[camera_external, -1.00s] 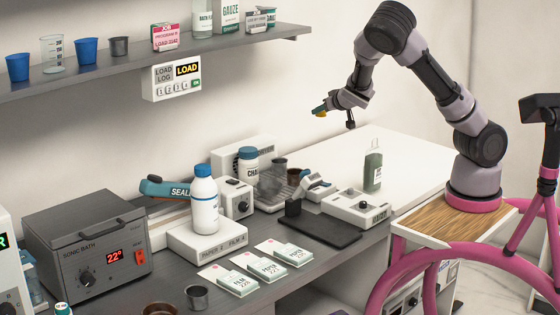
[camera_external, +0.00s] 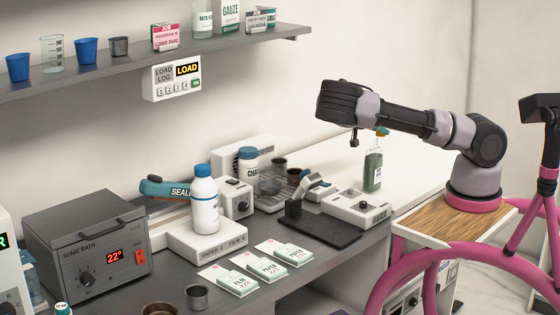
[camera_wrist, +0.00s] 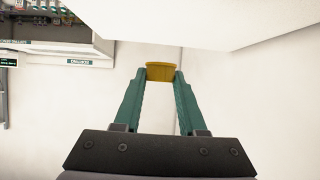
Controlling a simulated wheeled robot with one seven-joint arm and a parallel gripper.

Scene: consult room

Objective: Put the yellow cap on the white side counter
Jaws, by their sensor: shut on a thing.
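The yellow cap (camera_wrist: 166,72) sits between the tips of my gripper's two green fingers (camera_wrist: 163,88) in the wrist view. My gripper is shut on it. In the external view a small bit of yellow and green (camera_external: 382,131) shows below my arm, just above the green bottle in the picture. Most of my gripper is hidden behind my arm there. The white side counter (camera_external: 418,165) lies behind and to the right of the grey bench. I cannot tell how high the cap is above it.
A green bottle (camera_external: 373,171) stands upright at the front edge of the white counter area. A white device with a knob (camera_external: 362,207) is in front of it. The white counter to the bottle's right looks clear. A shelf (camera_external: 200,48) runs along the wall.

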